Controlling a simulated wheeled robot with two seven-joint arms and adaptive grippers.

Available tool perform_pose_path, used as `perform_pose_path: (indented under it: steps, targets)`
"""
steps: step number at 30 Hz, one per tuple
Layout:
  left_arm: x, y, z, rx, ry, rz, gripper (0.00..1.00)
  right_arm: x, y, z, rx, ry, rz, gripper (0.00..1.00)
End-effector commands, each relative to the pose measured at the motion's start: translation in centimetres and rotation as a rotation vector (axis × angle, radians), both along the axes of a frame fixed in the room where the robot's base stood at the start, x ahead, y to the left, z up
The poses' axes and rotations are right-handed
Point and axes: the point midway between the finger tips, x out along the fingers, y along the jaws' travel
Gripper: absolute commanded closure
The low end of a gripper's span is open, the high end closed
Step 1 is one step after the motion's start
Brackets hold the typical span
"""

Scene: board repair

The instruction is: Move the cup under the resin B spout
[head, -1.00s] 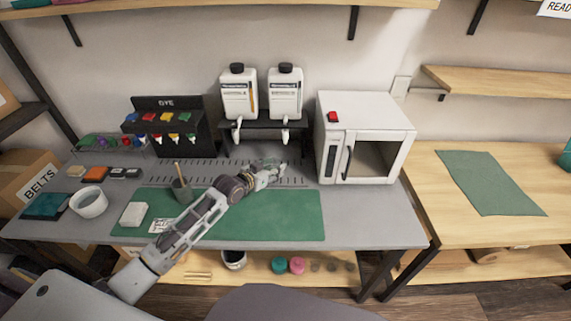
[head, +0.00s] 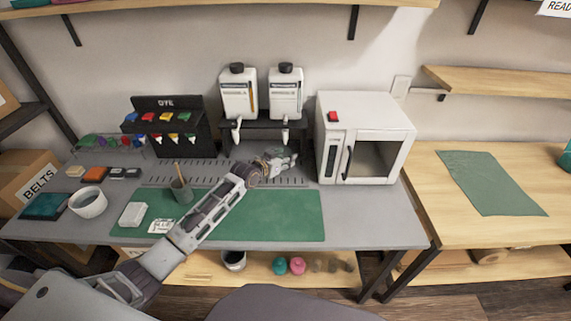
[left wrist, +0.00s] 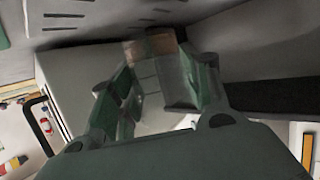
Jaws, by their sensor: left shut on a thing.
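My left gripper (head: 288,161) is at the rack's slotted base, below and slightly in front of the right-hand bottle's spout (head: 285,137). It is shut on the cup, which is mostly hidden behind the fingers in the head view. In the left wrist view a blurred grey, see-through-looking cup (left wrist: 165,78) with a brownish end sits between the fingers (left wrist: 160,100). The two white resin bottles stand side by side on a dark rack: the left one (head: 238,95) and the right one (head: 286,95). Their label letters are too small to read. My right gripper is out of view.
A white oven (head: 365,112) stands just right of the gripper. A dye rack (head: 165,125) is at the left. A dark pot (head: 181,193) with a stick, a white block (head: 133,214) and a white ring-shaped container (head: 88,207) stand left. The green mat (head: 285,222) is mostly clear.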

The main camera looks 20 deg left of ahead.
Motion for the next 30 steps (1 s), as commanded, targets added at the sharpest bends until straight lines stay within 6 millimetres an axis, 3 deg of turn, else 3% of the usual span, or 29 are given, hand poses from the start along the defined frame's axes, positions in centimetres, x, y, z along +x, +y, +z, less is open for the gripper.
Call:
perform_pose_path:
  steps: [13,21,30]
  targets:
    - [0.8,-0.3,0.0,0.0,0.0,0.0,0.76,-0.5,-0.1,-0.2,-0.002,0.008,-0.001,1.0]
    - [0.8,-0.3,-3.1,0.0,0.001,0.0,0.76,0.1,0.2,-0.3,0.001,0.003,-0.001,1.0]
    - [0.8,-0.3,-3.5,0.001,0.0,0.0,0.76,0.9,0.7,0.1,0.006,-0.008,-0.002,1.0]
